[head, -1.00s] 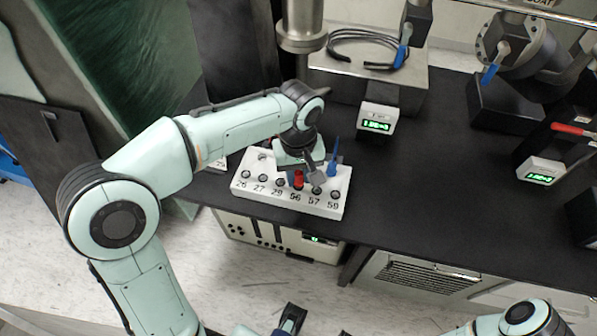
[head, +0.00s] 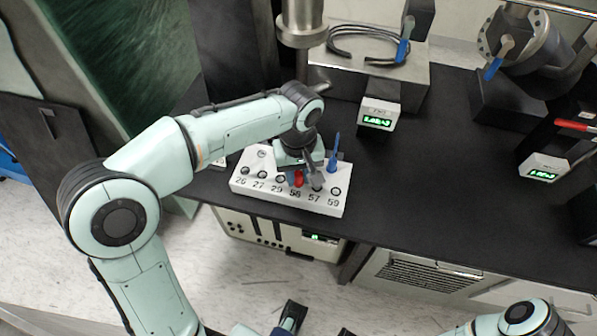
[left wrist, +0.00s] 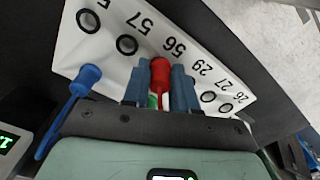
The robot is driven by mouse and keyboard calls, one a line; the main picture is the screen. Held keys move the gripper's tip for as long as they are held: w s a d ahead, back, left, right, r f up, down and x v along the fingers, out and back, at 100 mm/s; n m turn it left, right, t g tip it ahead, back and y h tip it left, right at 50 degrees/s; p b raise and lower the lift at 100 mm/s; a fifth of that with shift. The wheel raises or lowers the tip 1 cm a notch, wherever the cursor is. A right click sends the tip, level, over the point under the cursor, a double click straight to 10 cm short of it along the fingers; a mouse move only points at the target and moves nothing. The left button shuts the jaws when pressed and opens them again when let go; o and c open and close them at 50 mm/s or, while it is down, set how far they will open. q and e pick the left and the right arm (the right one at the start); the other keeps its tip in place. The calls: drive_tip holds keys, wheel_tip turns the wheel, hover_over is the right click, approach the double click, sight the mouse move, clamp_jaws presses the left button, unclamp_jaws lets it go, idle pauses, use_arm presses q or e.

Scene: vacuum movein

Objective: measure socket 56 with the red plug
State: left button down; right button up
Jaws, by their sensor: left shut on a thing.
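A white socket board (head: 243,185) with numbered round sockets lies on the black bench. My left gripper (head: 306,178) is over its middle, shut on the red plug (head: 298,179). In the left wrist view the red plug (left wrist: 160,73) sits between the two blue-grey fingertips (left wrist: 160,88), just beside the number 56. The plug and fingers hide socket 56, so I cannot tell how deep the plug sits. Sockets 57 and 59 are empty on one side, 29, 27 and 26 on the other.
A blue plug (head: 334,158) stands upright at the board's back right, close to my gripper. A small green-lit gauge (head: 378,117) is behind it. Another gauge (head: 543,168) is at the right. The bench between them is clear.

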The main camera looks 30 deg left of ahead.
use_arm(q)
drive_tip(key=shift+f, duration=0.1)
drive_tip(key=c, duration=0.8)
unclamp_jaws()
wheel_tip(320, 180, up, 13)
drive_tip(key=p, duration=0.3)
drive_tip(key=shift+r, duration=0.2)
